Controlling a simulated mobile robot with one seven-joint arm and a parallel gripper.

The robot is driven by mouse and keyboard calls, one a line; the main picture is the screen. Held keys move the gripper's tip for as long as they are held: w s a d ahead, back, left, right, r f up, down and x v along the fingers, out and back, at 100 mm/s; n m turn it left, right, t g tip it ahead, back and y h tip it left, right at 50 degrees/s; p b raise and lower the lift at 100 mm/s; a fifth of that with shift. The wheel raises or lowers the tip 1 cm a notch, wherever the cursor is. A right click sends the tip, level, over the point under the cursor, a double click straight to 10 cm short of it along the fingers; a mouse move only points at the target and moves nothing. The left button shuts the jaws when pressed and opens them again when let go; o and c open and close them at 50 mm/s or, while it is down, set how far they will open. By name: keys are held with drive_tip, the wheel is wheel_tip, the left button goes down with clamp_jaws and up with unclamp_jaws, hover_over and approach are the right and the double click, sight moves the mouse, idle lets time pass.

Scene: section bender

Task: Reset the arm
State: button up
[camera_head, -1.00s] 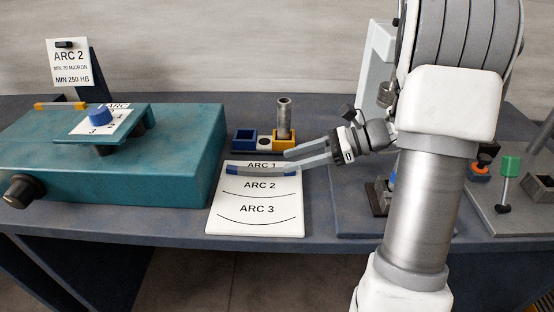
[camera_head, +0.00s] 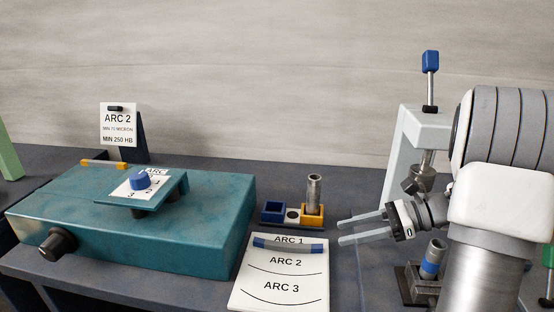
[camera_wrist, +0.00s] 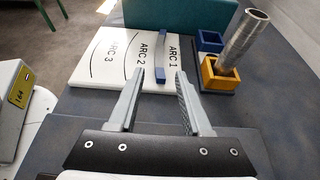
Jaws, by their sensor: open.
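My gripper (camera_head: 364,228) is open and empty, to the right of the white ARC card and above the bench. Its two grey fingers point left in the head view. In the wrist view the fingers (camera_wrist: 157,88) stand apart with nothing between them. A curved bar with blue ends (camera_head: 288,245) lies on the white ARC card (camera_head: 278,275), along the ARC 1 line. The bar also shows in the wrist view (camera_wrist: 162,62), beyond my fingers. My arm stands at the right of the head view.
A metal tube (camera_head: 314,190) stands in a yellow holder (camera_head: 313,214) beside a blue one (camera_head: 272,211). A teal box (camera_head: 190,225) with a blue knob (camera_head: 140,181) stands left. A sign (camera_head: 118,124) reads ARC 2. A blue-handled press (camera_head: 429,115) stands behind my arm.

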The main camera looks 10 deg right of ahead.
drive_tip(key=s+a+r+n+t+h, duration=0.1)
drive_tip(key=s+a+r+n+h, duration=0.2)
drive_tip(key=s+a+n+h, duration=0.45)
drive_tip(key=s+a+r+n+h, duration=0.4)
drive_tip(key=s+n, duration=0.5)
drive_tip(key=n, duration=0.5)
wheel_tip(320, 180, up, 16)
drive_tip(key=d+h+p, duration=0.1)
drive_tip(key=p, duration=1.5)
drive_tip(key=shift+s+r+p, duration=0.15)
drive_tip(key=shift+s+p, duration=0.05)
drive_tip(key=shift+p, duration=0.1)
drive_tip(key=shift+a, duration=0.1)
